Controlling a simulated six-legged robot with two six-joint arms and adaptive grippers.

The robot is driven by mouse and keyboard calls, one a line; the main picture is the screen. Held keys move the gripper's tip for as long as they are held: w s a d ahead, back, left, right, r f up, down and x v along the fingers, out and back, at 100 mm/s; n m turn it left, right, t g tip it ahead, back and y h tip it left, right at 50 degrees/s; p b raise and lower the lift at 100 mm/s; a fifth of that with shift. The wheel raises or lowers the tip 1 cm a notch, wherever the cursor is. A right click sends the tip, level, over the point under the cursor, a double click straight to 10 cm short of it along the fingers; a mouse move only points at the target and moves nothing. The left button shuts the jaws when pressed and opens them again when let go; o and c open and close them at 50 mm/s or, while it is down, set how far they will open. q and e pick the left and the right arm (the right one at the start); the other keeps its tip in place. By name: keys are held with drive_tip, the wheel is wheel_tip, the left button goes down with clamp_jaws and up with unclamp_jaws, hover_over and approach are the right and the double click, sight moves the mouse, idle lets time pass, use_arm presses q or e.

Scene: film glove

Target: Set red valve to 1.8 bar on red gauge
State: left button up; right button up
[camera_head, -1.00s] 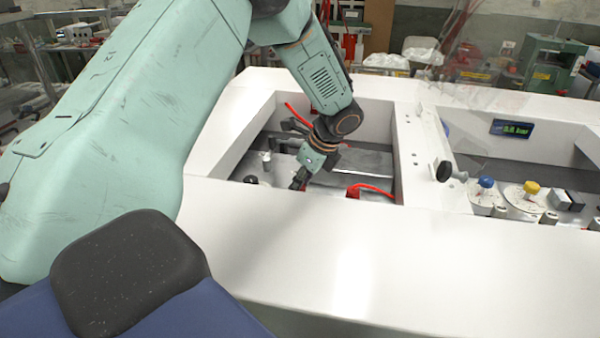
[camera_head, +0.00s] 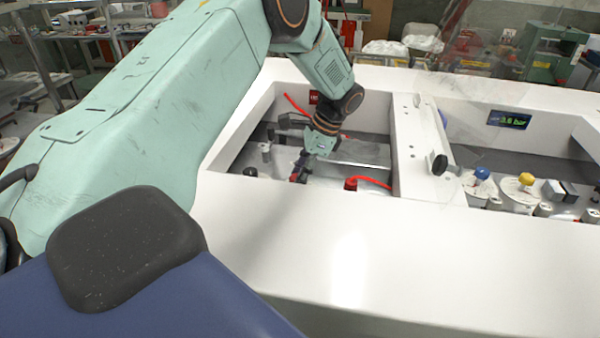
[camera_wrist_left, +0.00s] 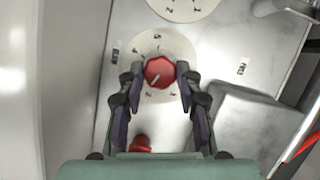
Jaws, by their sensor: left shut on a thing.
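The red valve (camera_wrist_left: 159,72) is a round red knob with a pale pointer mark, set on a white numbered dial (camera_wrist_left: 150,92) in the left wrist view. My left gripper (camera_wrist_left: 158,75) has its two fingertips on either side of the knob and is shut on it. In the head view my left gripper (camera_head: 299,172) reaches down into the recess of the white bench and hides the knob. A small red display (camera_head: 314,97), likely the red gauge, sits on the recess's back wall beside my arm. Its digits are too small to read. My right gripper is not in view.
The recess has white walls and a red hose (camera_head: 372,182). A divider separates it from a bay with a blue knob (camera_head: 482,174), a yellow knob (camera_head: 526,179) and a blue display (camera_head: 509,119) that seems to read 3.6 bar. The white front ledge (camera_head: 360,255) is clear.

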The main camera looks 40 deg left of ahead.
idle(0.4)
use_arm(q)
drive_tip(key=o, duration=1.2)
drive_tip(key=shift+c, duration=0.2)
drive_tip(key=v, duration=1.2)
drive_tip(key=shift+s, duration=0.1)
